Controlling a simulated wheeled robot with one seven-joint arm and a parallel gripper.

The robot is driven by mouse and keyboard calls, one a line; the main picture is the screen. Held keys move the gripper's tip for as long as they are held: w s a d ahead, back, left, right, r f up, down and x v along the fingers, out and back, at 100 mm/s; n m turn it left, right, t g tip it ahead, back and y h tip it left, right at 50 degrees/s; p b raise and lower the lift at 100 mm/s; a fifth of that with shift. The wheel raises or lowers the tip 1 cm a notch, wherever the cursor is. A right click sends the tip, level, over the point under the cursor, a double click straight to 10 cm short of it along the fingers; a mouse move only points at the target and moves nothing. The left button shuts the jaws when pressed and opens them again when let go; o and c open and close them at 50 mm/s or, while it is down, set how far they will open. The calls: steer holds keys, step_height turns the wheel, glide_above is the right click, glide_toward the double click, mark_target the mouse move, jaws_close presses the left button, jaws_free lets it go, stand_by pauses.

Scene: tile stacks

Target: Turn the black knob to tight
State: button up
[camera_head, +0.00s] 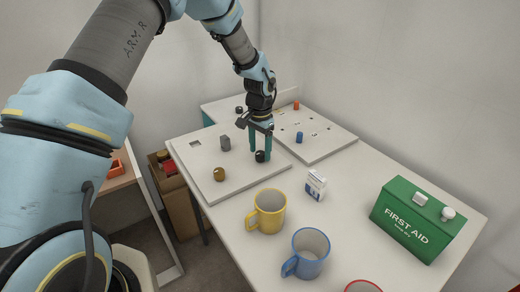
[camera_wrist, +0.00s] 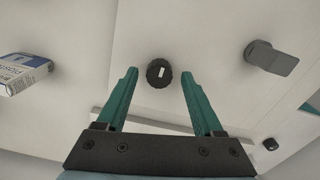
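The black knob (camera_head: 260,156) stands on a white board (camera_head: 240,185) on the table. In the wrist view the knob (camera_wrist: 159,72) is round with a ribbed edge and a small white mark on top. My gripper (camera_head: 261,150) points down over it. In the wrist view my gripper (camera_wrist: 159,80) is open, with one teal finger on each side of the knob and a gap on both sides. No label for tight is readable.
A brass knob (camera_head: 219,174) and a grey handle (camera_head: 225,143) share the board. A yellow mug (camera_head: 267,211), blue mug (camera_head: 307,254), small box (camera_head: 315,185) and green first aid box (camera_head: 417,220) stand on the table. Another board with a blue peg (camera_head: 299,137) lies behind.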

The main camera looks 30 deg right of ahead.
mark_target(259, 153)
step_height(259, 153, up, 11)
steer(key=b, duration=0.2)
stand_by(0.6)
steer(key=shift+a+f, duration=0.1)
steer(key=shift+a, duration=0.05)
